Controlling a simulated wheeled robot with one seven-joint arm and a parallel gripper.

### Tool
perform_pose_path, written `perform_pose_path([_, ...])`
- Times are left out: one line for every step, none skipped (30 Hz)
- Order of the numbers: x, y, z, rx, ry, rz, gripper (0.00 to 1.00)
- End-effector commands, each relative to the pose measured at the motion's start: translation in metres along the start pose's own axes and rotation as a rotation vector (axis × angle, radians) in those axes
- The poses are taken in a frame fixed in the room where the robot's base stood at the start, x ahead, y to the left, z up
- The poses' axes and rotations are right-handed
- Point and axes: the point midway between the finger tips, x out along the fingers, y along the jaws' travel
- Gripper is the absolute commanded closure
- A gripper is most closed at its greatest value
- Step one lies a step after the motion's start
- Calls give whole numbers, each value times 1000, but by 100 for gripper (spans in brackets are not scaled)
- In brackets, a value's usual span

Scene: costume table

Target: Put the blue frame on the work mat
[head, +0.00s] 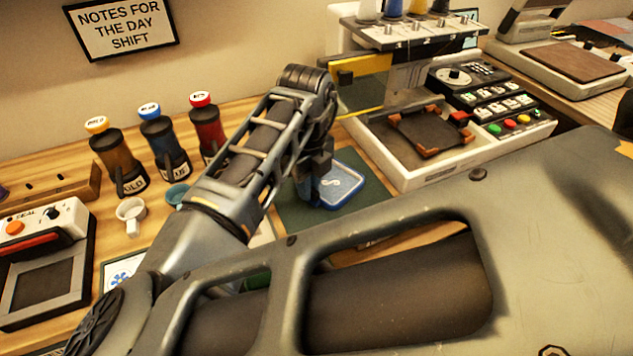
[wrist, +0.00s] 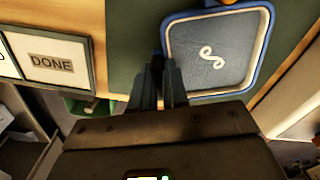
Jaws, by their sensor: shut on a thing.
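The blue frame (head: 350,176) is a rounded square with a pale border and a white squiggle in its middle. It lies flat over the dark green work mat (head: 296,214); I cannot tell whether it touches the mat. In the wrist view the blue frame (wrist: 235,68) is at the upper right, with the green mat (wrist: 132,45) beside it. My gripper (head: 318,188) is at the frame's left side, pointing down. In the wrist view its fingers (wrist: 160,75) are shut on the frame's edge near a corner. My arm hides part of the mat.
Three bottles (head: 160,148), a white cup (head: 132,214) and a sealing machine (head: 45,260) stand to the left. A white-framed press (head: 400,170) stands close behind right of the mat. A DONE sign (wrist: 52,64) lies left of the mat in the wrist view.

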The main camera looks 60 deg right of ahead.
Motion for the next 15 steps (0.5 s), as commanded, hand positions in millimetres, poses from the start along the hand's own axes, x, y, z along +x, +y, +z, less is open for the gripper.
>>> perform_pose_path([4,3,0,-1,-1,0,100])
perform_pose_path([4,4,0,0,-1,0,100])
perform_pose_path([4,4,0,0,-1,0,100])
perform_pose_path([3,4,0,1,-1,0,100])
perform_pose_path([3,4,0,1,0,0,100])
perform_pose_path([3,4,0,1,0,0,100])
perform_pose_path([3,4,0,1,0,0,100])
perform_pose_path([3,4,0,1,0,0,100])
perform_pose_path([3,4,0,1,0,0,100])
perform_pose_path([3,4,0,1,0,0,100])
perform_pose_path([4,4,0,1,0,0,100])
perform_pose_path([5,4,0,1,0,0,100])
perform_pose_path([6,4,0,1,0,0,100])
perform_pose_path([7,4,0,1,0,0,100])
perform_pose_path([6,4,0,1,0,0,83])
